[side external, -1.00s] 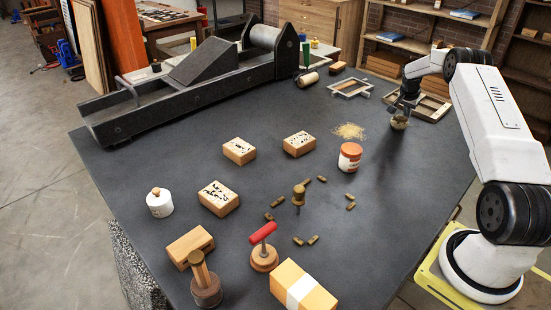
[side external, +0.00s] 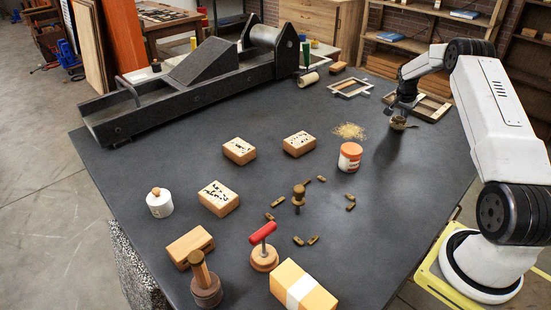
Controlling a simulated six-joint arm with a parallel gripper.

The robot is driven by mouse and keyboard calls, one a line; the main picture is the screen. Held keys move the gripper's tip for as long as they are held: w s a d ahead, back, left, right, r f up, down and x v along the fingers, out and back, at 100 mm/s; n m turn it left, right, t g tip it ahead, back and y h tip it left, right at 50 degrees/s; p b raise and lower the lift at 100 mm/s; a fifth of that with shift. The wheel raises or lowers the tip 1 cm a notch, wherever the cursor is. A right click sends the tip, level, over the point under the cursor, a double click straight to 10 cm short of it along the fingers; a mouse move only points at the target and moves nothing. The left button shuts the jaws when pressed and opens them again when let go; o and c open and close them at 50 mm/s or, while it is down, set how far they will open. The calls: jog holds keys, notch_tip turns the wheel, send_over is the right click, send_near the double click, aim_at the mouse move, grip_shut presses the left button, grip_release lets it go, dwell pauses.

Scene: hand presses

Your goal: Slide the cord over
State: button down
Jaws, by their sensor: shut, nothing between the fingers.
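A loose tan tangle (side external: 350,131), which looks like the cord, lies flat on the dark table right of centre toward the back. My gripper (side external: 399,117) is shut and empty to the right of the tangle, pointing down and clear of it. A small brownish round thing (side external: 402,123) sits just at or behind the fingertips; whether they touch it is hard to tell at this size.
An orange-and-white jar (side external: 350,157) stands in front of the tangle. A small frame (side external: 350,87) lies behind it, and a wooden tray (side external: 432,106) lies behind my gripper. Wooden blocks, stamps and small dark pieces occupy the front. A long press (side external: 190,90) fills the back left.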

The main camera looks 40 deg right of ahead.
jog(key=a, duration=1.9)
jog(key=shift+d, duration=2.1)
jog(key=v, duration=1)
jog(key=shift+a, duration=0.15)
